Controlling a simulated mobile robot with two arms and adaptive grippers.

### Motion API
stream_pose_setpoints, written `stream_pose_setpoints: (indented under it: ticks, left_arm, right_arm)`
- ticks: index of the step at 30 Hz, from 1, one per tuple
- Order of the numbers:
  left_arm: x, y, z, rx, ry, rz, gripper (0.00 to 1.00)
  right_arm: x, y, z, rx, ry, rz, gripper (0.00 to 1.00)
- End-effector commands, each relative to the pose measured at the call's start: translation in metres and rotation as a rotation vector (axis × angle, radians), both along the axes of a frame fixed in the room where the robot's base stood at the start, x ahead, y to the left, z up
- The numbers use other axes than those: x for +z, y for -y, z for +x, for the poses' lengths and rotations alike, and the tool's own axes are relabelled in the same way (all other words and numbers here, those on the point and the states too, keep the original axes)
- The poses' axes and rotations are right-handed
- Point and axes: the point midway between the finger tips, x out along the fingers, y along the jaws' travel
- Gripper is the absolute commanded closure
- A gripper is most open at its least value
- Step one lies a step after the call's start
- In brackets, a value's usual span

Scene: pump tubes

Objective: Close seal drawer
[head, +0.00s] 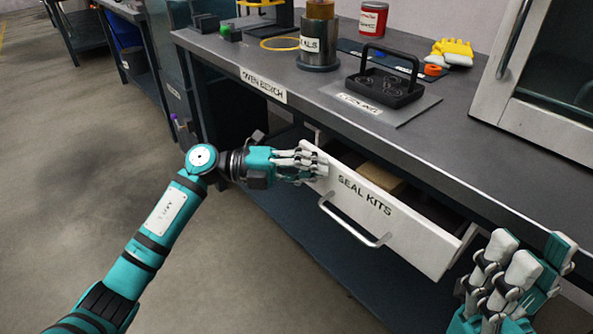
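The seal drawer (345,206) has a white front marked "SEAL KITS" and a metal bar handle (350,230). It stands partly open under the bench, with a brown item (382,178) showing inside. My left gripper (318,164) is at the top left corner of the drawer front, and its fingertips appear to touch it. Its fingers lie close together, and I cannot tell whether they are open or shut. My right gripper (525,258) is right of the drawer's right end, apart from it, with its fingers spread and nothing visible between them.
The grey bench top (440,140) overhangs the drawer. On it are a black tray with a handle (383,88), a metal cylinder (318,45), a red can (373,18) and yellow gloves (452,52). A white-framed cabinet (492,82) stands at the right. Open floor (70,170) is at left.

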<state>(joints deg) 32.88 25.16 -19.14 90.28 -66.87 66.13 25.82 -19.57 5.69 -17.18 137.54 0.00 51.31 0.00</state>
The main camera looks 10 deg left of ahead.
Motion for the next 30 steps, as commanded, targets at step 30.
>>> stream_pose_setpoints:
  ticks: [30]
  left_arm:
    - [-0.001, 0.017, 0.026, 0.004, -0.003, 0.003, 1.00]
  right_arm:
    - [0.007, 0.000, 0.000, 0.001, -0.006, 0.000, 0.66]
